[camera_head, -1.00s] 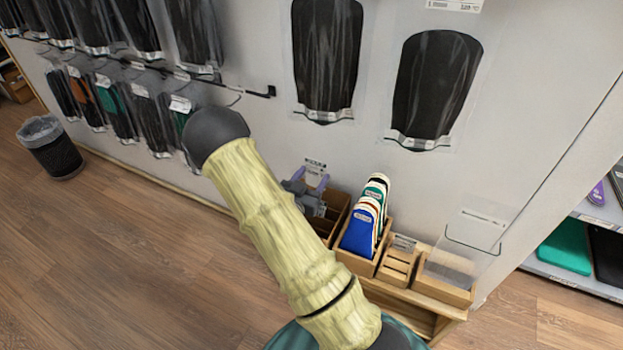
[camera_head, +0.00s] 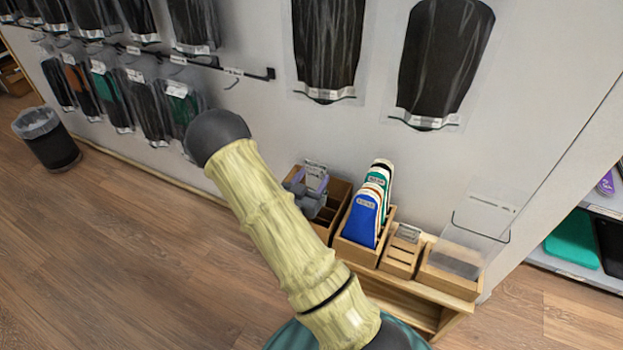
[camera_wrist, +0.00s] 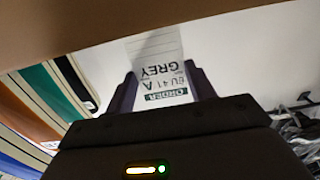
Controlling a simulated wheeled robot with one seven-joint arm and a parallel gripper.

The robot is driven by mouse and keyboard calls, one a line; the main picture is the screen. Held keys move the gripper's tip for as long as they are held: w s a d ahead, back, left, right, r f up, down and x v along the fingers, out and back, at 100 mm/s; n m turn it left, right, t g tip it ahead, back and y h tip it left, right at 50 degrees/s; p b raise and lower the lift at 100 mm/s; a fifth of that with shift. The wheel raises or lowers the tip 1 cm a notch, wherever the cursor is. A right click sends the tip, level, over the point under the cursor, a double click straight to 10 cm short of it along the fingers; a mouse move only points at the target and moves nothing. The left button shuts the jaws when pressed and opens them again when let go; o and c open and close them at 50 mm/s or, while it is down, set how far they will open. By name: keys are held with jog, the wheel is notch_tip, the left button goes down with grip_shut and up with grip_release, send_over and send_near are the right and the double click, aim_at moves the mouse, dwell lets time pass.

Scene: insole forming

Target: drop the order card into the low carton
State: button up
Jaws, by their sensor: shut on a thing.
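My gripper (camera_head: 313,184) is small in the head view, in front of the wall and over a brown wooden box with compartments (camera_head: 338,188). In the wrist view my gripper (camera_wrist: 164,92) is shut on the order card (camera_wrist: 158,68), a white card with a green band reading ORDER, EU 41 and GREY. The card stands out from between the dark fingers. The card also shows in the head view (camera_head: 316,170) above the gripper body. I cannot tell which container is the low carton; a brown edge (camera_wrist: 90,22) crosses the top of the wrist view.
A wooden box of upright coloured insoles (camera_head: 366,215) stands right beside the gripper. A small slotted wooden block (camera_head: 400,257) and a clear-fronted holder (camera_head: 455,262) follow to the right on the shelf. Packed insoles hang on the wall; a bin (camera_head: 47,140) stands far left.

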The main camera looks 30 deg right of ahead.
jog(key=o, duration=1)
jog(key=p+v, duration=0.4)
jog(key=v, duration=1.3)
jog(key=shift+s+a, duration=0.1)
jog(key=shift+s, duration=0.05)
jog(key=shift+a, duration=0.1)
